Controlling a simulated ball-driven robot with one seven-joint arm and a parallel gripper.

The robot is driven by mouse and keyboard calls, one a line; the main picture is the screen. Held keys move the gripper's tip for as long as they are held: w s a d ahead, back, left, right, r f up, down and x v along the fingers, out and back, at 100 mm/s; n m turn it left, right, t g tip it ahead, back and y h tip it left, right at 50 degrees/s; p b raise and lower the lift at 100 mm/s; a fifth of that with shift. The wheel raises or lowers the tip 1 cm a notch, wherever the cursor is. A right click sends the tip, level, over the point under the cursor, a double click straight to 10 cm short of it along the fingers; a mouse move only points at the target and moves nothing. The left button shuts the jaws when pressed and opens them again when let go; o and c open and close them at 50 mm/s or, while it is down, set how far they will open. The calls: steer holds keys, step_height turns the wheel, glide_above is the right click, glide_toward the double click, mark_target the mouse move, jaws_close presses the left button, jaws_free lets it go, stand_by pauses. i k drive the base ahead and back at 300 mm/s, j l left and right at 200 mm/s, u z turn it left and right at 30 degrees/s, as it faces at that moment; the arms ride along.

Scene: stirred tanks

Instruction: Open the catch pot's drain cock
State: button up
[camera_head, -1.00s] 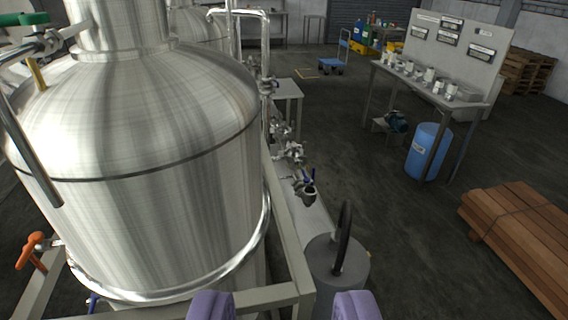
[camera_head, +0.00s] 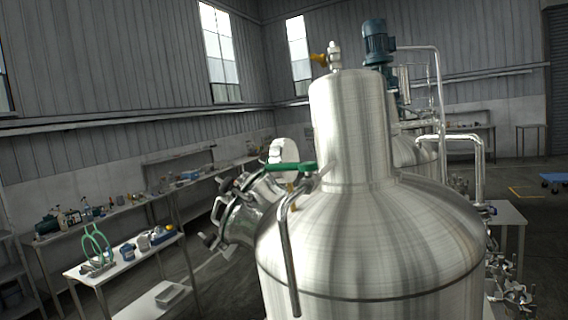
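I cannot make out the catch pot or its drain cock in the current view. A large steel tank (camera_head: 375,240) with a domed top and a narrow neck fills the right of centre. A green-handled valve (camera_head: 292,167) sits on its left side, above a bent steel pipe (camera_head: 289,250) that hangs down in front of the dome. A yellow-handled fitting (camera_head: 320,58) is at the top of the neck. My gripper is out of the frame.
A small table (camera_head: 115,262) with tools stands at lower left, before a long bench (camera_head: 130,207). A second tank (camera_head: 418,155) with a blue motor (camera_head: 376,45) is behind. A pipe and valves run along the right.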

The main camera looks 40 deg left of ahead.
mark_target(285, 167)
steer(key=i+j+z, duration=0.15)
steer(key=j, duration=0.25)
steer(key=j+z, duration=0.1)
steer(key=j, duration=0.25)
steer(key=i+j+z, duration=0.15)
steer(key=j, duration=0.25)
